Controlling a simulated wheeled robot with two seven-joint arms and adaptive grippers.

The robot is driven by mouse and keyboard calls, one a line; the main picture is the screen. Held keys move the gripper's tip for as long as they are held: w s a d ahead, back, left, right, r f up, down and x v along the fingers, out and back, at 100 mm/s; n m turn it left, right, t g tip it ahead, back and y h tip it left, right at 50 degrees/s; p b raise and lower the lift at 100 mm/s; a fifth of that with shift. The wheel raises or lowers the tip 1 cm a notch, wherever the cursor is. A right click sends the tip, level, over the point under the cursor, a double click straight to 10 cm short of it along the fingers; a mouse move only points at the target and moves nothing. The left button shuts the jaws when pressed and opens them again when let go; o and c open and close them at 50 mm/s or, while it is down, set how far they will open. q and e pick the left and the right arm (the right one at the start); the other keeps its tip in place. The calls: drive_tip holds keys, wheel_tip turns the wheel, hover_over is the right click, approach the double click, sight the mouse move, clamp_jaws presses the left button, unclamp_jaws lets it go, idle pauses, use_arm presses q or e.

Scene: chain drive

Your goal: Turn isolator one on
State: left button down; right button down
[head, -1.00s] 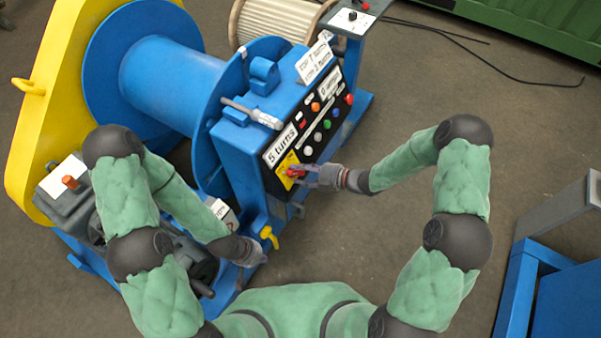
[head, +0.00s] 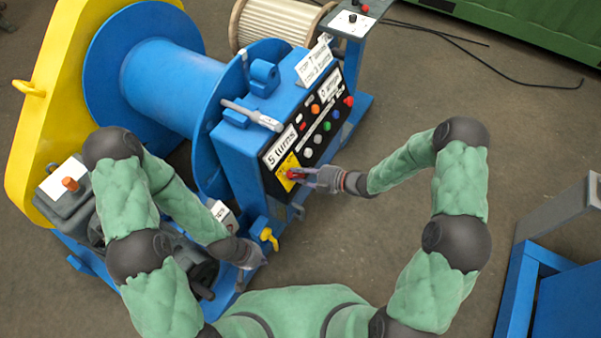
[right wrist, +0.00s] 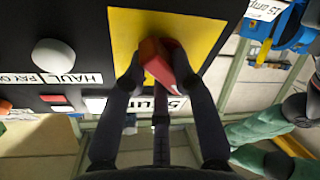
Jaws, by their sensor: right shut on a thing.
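The isolator is a red rotary handle (head: 292,174) on a yellow plate (head: 286,163) at the near lower end of the black control panel. In the right wrist view the red handle (right wrist: 155,62) stands out from the yellow plate (right wrist: 205,32). My right gripper (head: 303,175) is shut on the red handle, with one dark finger on each side of it. A white label below the plate is partly hidden by the fingers. My left gripper (head: 254,259) is low beside the yellow valve handle; its fingers are too small to tell open from shut.
The panel (head: 325,120) carries several coloured buttons and white labels on the blue winch housing (head: 235,150). A yellow valve handle (head: 268,237) sticks out below it. The floor (head: 380,255) right of the winch is clear; a blue stand (head: 545,265) is at far right.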

drive_tip(key=m+t+p, duration=0.1)
drive_tip(key=m, duration=0.4)
drive_tip(key=shift+s+f, duration=0.1)
drive_tip(key=shift+s, duration=0.05)
drive_tip(key=m+p, duration=0.1)
drive_tip(key=m, duration=0.1)
drive_tip(key=m+t, duration=0.1)
drive_tip(key=m, duration=0.2)
drive_tip(key=shift+s+f+m+t+h+p, duration=0.1)
drive_tip(key=shift+m+t+h+p, duration=0.2)
drive_tip(key=shift+h+p, duration=0.1)
drive_tip(key=m+h+p, duration=0.1)
drive_tip(key=m, duration=0.4)
drive_tip(key=shift+s+t, duration=0.1)
drive_tip(key=shift+t, duration=0.3)
drive_tip(key=shift+s+a+f+m+h+p, duration=0.1)
drive_tip(key=shift+m+h+p, duration=0.55)
drive_tip(key=shift+m, duration=1.35)
drive_tip(key=shift+y, duration=0.25)
drive_tip(key=c, duration=1)
unclamp_jaws()
